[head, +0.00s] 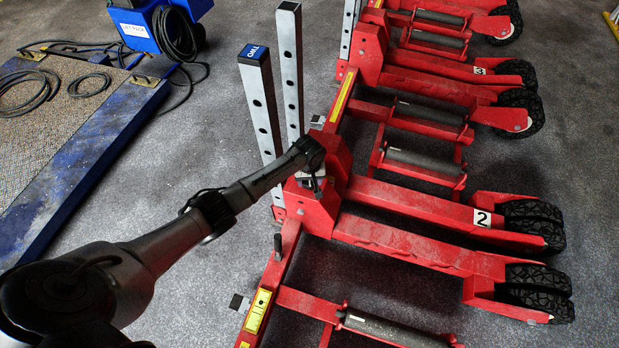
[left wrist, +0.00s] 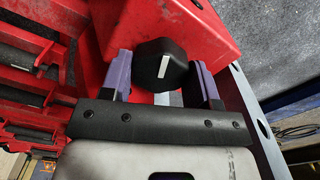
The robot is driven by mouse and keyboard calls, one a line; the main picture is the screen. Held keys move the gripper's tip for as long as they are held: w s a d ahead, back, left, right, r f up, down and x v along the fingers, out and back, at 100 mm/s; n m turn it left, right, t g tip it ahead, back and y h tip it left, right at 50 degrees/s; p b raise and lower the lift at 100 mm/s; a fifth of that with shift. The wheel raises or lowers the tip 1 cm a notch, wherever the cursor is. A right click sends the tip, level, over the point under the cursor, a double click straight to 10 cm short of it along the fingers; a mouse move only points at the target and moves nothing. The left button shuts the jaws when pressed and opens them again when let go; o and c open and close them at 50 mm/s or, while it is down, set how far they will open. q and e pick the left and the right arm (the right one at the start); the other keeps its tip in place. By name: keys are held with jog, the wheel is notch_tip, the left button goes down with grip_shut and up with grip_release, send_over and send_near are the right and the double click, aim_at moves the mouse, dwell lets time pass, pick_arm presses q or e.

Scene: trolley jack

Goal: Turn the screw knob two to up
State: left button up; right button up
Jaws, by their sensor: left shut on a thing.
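The screw knob (left wrist: 157,58) is black and faceted with a white pointer mark. It shows in the left wrist view against a red block of the jack. The white mark runs nearly vertical in that view, its top tilted slightly right. My left gripper (left wrist: 162,70) has one purple finger on each side of the knob and is shut on it. In the head view my left gripper (head: 313,172) is at the red block of jack number 2 (head: 385,235), and it hides the knob. The blue "TWO" label (head: 253,52) tops a grey post there. My right gripper is not in view.
Grey perforated posts (head: 290,75) stand just behind my left gripper. Another red jack, number 3 (head: 440,90), lies beyond. A blue-edged platform (head: 85,160) with cables is at the left. Grey floor (head: 205,120) between them is clear.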

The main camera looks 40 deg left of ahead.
pick_arm(q)
jog(key=n+p, duration=0.1)
jog(key=p, duration=0.1)
jog(key=n+p, duration=0.3)
jog(key=p, duration=0.1)
jog(key=shift+d+r+n, duration=0.1)
jog(key=shift+r+n, duration=0.15)
jog(key=shift+n, duration=0.15)
jog(key=shift+f+n+p, duration=0.1)
jog(key=shift+n+p, duration=0.65)
jog(key=shift+n, duration=0.15)
jog(key=n+p, duration=0.1)
jog(key=n, duration=0.2)
jog(key=shift+f+n, duration=0.1)
jog(key=shift+n, duration=0.2)
jog(key=shift+f+n+p, duration=0.1)
jog(key=shift+n+p, duration=0.35)
jog(key=shift+n, duration=1.05)
jog(key=o, duration=0.9)
